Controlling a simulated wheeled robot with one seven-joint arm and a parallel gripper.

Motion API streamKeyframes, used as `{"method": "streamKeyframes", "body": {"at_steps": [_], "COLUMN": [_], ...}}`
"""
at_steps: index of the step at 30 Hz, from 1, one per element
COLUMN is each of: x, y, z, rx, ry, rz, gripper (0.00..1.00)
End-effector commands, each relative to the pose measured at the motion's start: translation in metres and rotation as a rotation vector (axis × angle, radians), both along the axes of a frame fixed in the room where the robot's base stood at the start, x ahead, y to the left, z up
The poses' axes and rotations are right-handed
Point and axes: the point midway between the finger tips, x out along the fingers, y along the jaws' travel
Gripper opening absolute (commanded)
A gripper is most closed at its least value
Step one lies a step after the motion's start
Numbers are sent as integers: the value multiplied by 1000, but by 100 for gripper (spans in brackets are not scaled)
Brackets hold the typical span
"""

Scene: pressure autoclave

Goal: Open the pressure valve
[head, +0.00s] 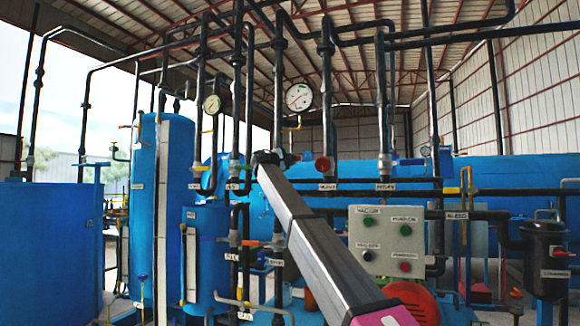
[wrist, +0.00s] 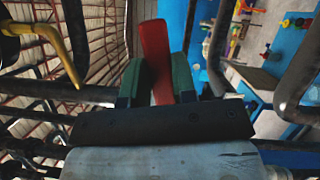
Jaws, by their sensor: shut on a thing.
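My gripper (head: 272,158) is at the end of the arm, up against the dark vertical pipes in the middle of the head view. In the wrist view, my gripper's green fingers (wrist: 159,84) are shut on a red valve handle (wrist: 156,50), which sticks out beyond them. In the head view this handle is hidden behind the gripper. Whether the handle is turned open or closed cannot be told. The small labels are hard to read.
A white gauge (head: 299,97) and a smaller gauge (head: 212,104) sit above. A grey button panel (head: 387,241) stands lower right. A blue tank (head: 208,257) stands left. Pipes crowd the gripper closely.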

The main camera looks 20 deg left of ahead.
Motion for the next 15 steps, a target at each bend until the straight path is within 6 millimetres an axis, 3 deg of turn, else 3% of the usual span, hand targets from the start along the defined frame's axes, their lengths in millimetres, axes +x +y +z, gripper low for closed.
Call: {"method": "streamKeyframes", "body": {"at_steps": [15], "x": [2], "y": [24], "z": [44], "rx": [-491], "ry": [38], "rz": [-1], "gripper": [0]}}
